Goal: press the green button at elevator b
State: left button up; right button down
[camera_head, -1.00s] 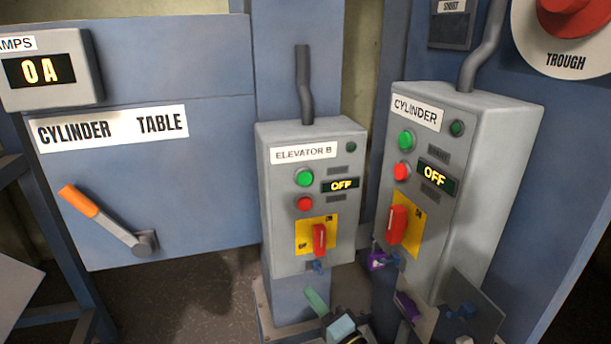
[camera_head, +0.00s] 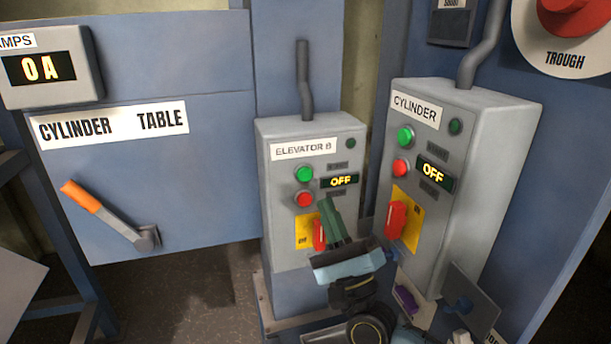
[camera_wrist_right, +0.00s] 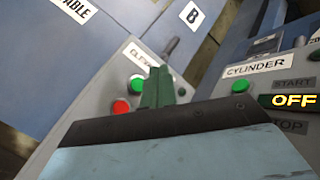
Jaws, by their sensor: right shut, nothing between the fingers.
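The elevator B box (camera_head: 280,235) is a grey panel labelled "ELEVATOR B" in the head view. Its green button (camera_head: 304,174) sits above a red button (camera_head: 304,199), beside a display reading OFF (camera_head: 340,181). My right gripper (camera_head: 328,204) is shut and empty, its green fingers pointing up in front of the box's lower right. The fingers are below and right of the green button, apart from it, and partly cover the red rotary switch (camera_head: 319,234). In the right wrist view the green button (camera_wrist_right: 137,84) shows just left of the fingers (camera_wrist_right: 158,75). My left gripper is not in view.
The cylinder box (camera_head: 470,140) stands close on the right, with its own green button (camera_head: 405,137), red button and red switch (camera_head: 396,219). An orange-handled lever (camera_head: 100,208) is at the left. A large red trough button (camera_head: 575,15) is at top right.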

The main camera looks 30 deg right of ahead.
aim_at(304, 169)
jog(key=shift+w+d+b, duration=0.35)
jog(key=shift+w+b, duration=0.1)
jog(key=shift+w, duration=0.9)
jog(key=shift+w+d+b, duration=0.3)
jog(key=shift+w+b, duration=0.15)
jog(key=shift+w, duration=0.95)
jog(key=shift+w+d+b, duration=0.35)
jog(key=shift+w+b, duration=0.1)
jog(key=shift+w, duration=0.9)
jog(key=shift+w, duration=0.15)
jog(key=shift+w+d, duration=0.1)
jog(key=shift+w, duration=0.15)
jog(key=shift+w+d+b, duration=0.1)
jog(key=shift+w+b, duration=0.35)
jog(key=shift+b, duration=0.1)
jog(key=shift+s, duration=0.1)
jog(key=shift+s+a+p, duration=0.2)
jog(key=shift+s+p, duration=0.1)
jog(key=shift+s, duration=0.45)
jog(key=shift+s, duration=0.1)
